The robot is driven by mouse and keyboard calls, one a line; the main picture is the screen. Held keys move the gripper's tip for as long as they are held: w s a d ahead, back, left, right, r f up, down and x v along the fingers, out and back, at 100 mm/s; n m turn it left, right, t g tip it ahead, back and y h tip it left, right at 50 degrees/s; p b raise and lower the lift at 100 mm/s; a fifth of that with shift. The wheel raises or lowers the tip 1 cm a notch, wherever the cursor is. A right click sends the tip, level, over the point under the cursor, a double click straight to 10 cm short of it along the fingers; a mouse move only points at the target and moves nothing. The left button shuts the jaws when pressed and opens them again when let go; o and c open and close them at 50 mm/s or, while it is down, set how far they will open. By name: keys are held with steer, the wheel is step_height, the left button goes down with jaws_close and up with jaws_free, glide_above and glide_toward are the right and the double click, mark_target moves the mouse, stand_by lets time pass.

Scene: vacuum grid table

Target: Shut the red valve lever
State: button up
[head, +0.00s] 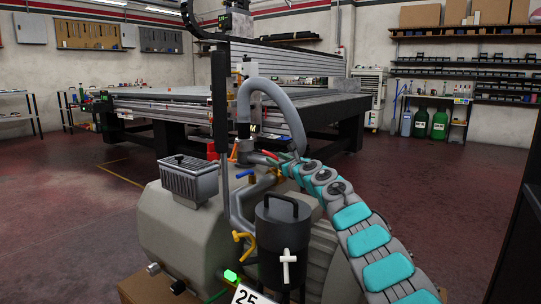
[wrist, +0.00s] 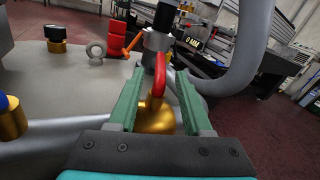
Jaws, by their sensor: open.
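The red valve lever (wrist: 159,72) stands up from a brass valve body (wrist: 155,118) in the wrist view. It lies between the two green fingers of my gripper (wrist: 160,82), with a finger on each side. The fingers are apart, and gaps show between them and the lever. The lower part of the valve is partly hidden by the gripper's grey mount. In the head view, my teal and grey arm reaches from the lower right to the pipework on top of the pump (head: 165,225). Small red parts show there, but I cannot tell which is the lever.
A thick grey hose (wrist: 240,60) curves close to the right finger. A red block (wrist: 117,35), an orange lever (wrist: 133,43) and a blue-handled brass valve (wrist: 10,120) are nearby. A black canister (head: 282,240) stands before the pump. The large table (head: 180,103) is behind.

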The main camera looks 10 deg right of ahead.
steer(key=shift+w+a+r, duration=0.15)
steer(key=shift+w+a, duration=0.05)
steer(key=shift+w, duration=0.4)
steer(key=shift+p+x, duration=1)
steer(key=shift+x, duration=0.95)
steer(key=shift+c, duration=0.2)
jaws_close()
steer(key=shift+d, duration=0.15)
